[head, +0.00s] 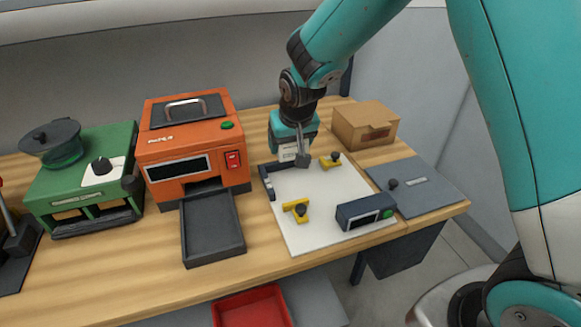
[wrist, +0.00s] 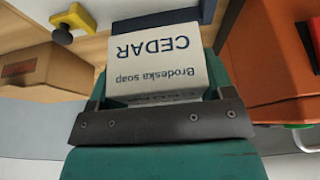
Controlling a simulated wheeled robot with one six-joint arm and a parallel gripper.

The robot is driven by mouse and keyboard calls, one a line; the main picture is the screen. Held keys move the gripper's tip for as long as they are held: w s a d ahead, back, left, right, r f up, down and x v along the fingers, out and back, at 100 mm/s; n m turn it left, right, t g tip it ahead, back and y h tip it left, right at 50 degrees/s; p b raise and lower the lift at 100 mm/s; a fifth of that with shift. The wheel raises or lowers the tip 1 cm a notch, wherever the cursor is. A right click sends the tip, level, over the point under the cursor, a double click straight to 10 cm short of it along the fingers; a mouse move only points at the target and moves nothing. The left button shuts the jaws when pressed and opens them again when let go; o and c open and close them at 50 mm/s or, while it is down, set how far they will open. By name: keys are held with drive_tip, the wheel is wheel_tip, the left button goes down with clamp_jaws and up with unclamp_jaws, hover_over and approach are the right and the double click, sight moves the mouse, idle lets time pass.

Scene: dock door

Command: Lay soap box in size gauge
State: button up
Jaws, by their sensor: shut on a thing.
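The soap box (wrist: 158,62) is white with dark lettering reading "CEDAR" and "Brodeska soap", upside down in the wrist view. My gripper (head: 294,152) is shut on it; the box (head: 287,153) shows small below the teal gripper body in the head view. The size gauge (head: 318,195) appears to be the white plate with a dark blue corner stop (head: 266,183), yellow clamps (head: 297,210) and a dark blue display unit (head: 365,212). The gripper and box are over the plate's back left part. I cannot tell whether the box touches the plate.
An orange machine (head: 195,150) with a dark tray (head: 212,228) stands left of the plate. A green machine (head: 88,180) is farther left. A cardboard box (head: 366,124) stands behind right, and a grey panel (head: 416,187) lies right. A red bin (head: 252,308) is below the front edge.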

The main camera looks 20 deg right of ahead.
sight(288, 175)
wheel_tip(288, 175, down, 8)
drive_tip(key=shift+p, duration=0.35)
drive_tip(key=shift+f, duration=0.15)
drive_tip(key=o, duration=0.8)
drive_tip(key=shift+c, duration=0.2)
